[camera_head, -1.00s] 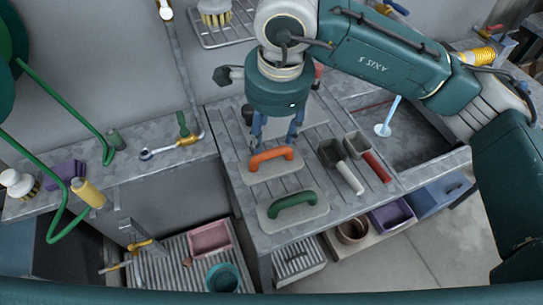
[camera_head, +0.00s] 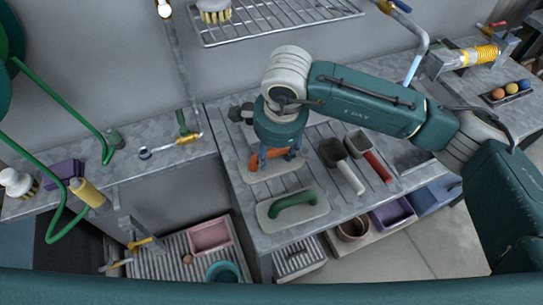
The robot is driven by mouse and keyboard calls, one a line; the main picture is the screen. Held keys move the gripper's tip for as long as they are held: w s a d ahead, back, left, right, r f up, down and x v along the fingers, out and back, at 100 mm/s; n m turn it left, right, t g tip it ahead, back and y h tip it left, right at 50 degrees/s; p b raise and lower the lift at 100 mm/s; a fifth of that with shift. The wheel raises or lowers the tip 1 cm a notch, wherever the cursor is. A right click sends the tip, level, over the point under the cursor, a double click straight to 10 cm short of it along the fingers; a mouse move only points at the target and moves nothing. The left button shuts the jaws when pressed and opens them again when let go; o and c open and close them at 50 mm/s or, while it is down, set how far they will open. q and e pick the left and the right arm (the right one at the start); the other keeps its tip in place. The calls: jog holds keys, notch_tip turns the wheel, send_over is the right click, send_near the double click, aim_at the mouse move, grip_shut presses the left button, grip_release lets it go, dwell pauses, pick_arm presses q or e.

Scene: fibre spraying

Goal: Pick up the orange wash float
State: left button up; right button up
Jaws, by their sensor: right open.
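The orange wash float (camera_head: 285,171) lies on the ribbed metal counter. It has a flat grey plate and an orange handle (camera_head: 254,163), and the arm covers part of the handle. My right gripper (camera_head: 277,158) points down over the handle, with its blue fingers apart and close to it. I cannot tell whether the fingers touch the handle. A green-handled float (camera_head: 313,210) lies just in front of it on the same counter. My left gripper is not in view.
Two scoops (camera_head: 340,163), one with a red handle (camera_head: 378,167), lie to the right of the floats. A sink (camera_head: 408,157) is beyond them, partly behind my arm. Bins (camera_head: 391,213) stand below, and a wire rack (camera_head: 280,20) is behind.

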jog(key=shift+w+a+f, duration=0.1)
jog(key=shift+a+f, duration=0.05)
jog(key=shift+f, duration=0.65)
grip_shut()
jog(key=shift+r, duration=0.1)
